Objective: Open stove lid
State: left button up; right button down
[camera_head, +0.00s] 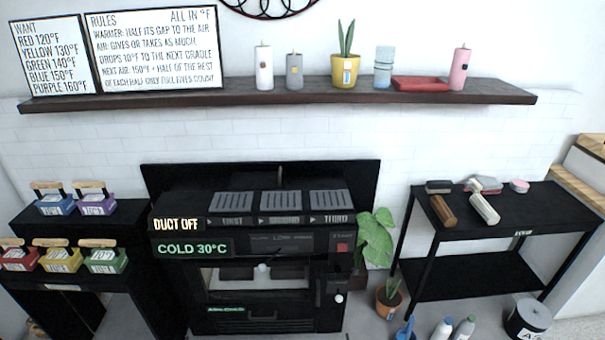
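The black stove (290,243) stands in the middle against the white brick wall. Its top carries three grey slatted plates in a row, labelled along the front edge. The signs on it read "DUCT OFF" (176,224) and "COLD 30°C" (192,249). A front opening (262,272) shows a lighter inside, with a small white knob (262,267) before it. A second white knob (338,298) is at the lower right. I cannot tell which part is the lid or whether it is open. Neither of my grippers is in view.
A black stepped stand (120,215) at left holds several coloured boxes with wooden handles. A black side table (500,215) at right holds small rolls and blocks. A potted plant (388,296), bottles and a bin (528,318) stand on the floor at right. A shelf (290,92) hangs above.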

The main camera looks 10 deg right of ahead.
aim_at(248, 180)
jog(key=i+j+z, duration=0.1)
jog(key=z, duration=0.3)
jog(key=j+z, duration=0.55)
jog(key=z, duration=0.2)
jog(key=j+z, duration=0.35)
jog(key=j, duration=0.75)
